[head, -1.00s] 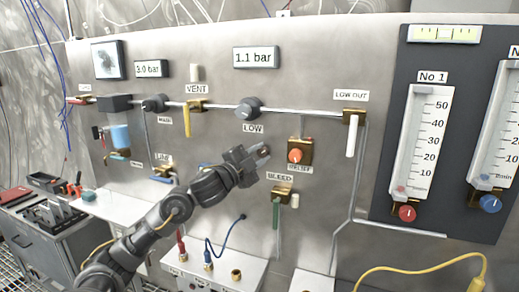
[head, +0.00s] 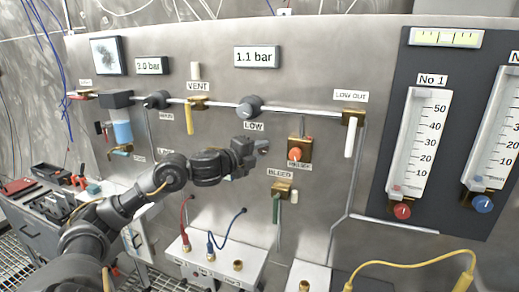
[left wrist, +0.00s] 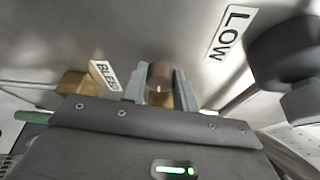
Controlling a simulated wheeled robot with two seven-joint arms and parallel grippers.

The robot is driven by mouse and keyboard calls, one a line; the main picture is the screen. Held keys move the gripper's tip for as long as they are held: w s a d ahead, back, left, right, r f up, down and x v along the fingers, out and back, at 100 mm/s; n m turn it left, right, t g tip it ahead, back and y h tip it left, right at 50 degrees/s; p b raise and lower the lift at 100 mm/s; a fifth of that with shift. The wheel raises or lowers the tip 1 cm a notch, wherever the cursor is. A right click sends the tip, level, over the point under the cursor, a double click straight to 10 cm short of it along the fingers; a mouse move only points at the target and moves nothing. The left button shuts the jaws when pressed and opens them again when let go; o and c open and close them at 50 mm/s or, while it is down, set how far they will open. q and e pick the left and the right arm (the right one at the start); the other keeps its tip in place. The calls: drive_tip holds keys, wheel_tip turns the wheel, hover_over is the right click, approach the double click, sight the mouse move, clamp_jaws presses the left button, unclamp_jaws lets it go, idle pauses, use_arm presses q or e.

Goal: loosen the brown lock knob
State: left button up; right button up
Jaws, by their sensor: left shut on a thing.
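The brown lock knob (left wrist: 160,76) is a short brown cylinder between the two grey fingers in the left wrist view. My left gripper (left wrist: 160,90) is shut on it, one finger on each side. In the head view my left gripper (head: 262,147) is just left of the brass relief valve with its orange knob (head: 295,154). The brown knob is hard to make out there, mostly hidden by the fingers. Brass shows behind the fingers in the wrist view. My right gripper is in neither view.
The black LOW knob (head: 249,107) is above my gripper. The brass BLEED valve (head: 281,189) is below right, with a green handle. Gauges No 1 (head: 418,140) stand at right. A white box (head: 216,262) with cables is below.

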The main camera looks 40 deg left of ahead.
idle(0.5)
use_arm(q)
drive_tip(key=o, duration=1)
drive_tip(key=shift+c, duration=0.2)
drive_tip(key=shift+s+f+b, duration=0.15)
drive_tip(key=shift+s+b, duration=0.2)
drive_tip(key=shift+s, duration=0.2)
drive_tip(key=s+r+b, duration=0.1)
drive_tip(key=s+b, duration=0.4)
drive_tip(key=s, duration=0.4)
drive_tip(key=shift+s+a, duration=0.25)
drive_tip(key=shift+s, duration=0.05)
